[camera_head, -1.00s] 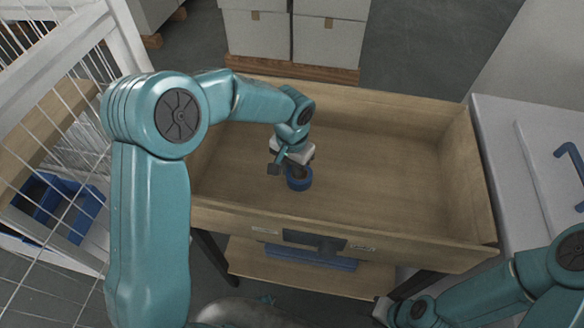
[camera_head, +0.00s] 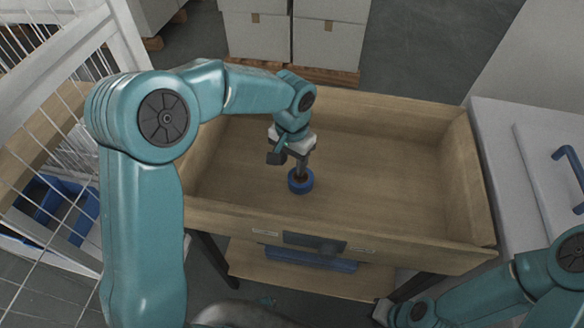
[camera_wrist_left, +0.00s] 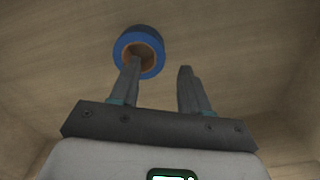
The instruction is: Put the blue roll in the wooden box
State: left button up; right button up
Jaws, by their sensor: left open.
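The blue roll (camera_head: 300,187) lies flat on the floor of the wooden box (camera_head: 400,185), left of its middle. In the left wrist view the roll (camera_wrist_left: 123,44) shows a blue outer ring and a brown core. My left gripper (camera_head: 302,168) is over the roll, and its two fingers stand apart in the left wrist view (camera_wrist_left: 159,68). One finger overlaps the roll's core in that view; I cannot tell whether it touches. My right gripper (camera_head: 384,310) shows only partly at the bottom right, and its jaws are not clear.
A white wire rack with a blue bin (camera_head: 80,215) stands to the left. A grey-white cabinet (camera_head: 510,150) with a blue handle (camera_head: 570,165) stands to the right. White boxes (camera_head: 330,40) are behind the wooden box. The box floor right of the roll is clear.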

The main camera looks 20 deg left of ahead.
aim_at(292, 172)
pick_arm(q)
notch_tip(292, 172, up, 8)
jog(key=shift+p, duration=0.4)
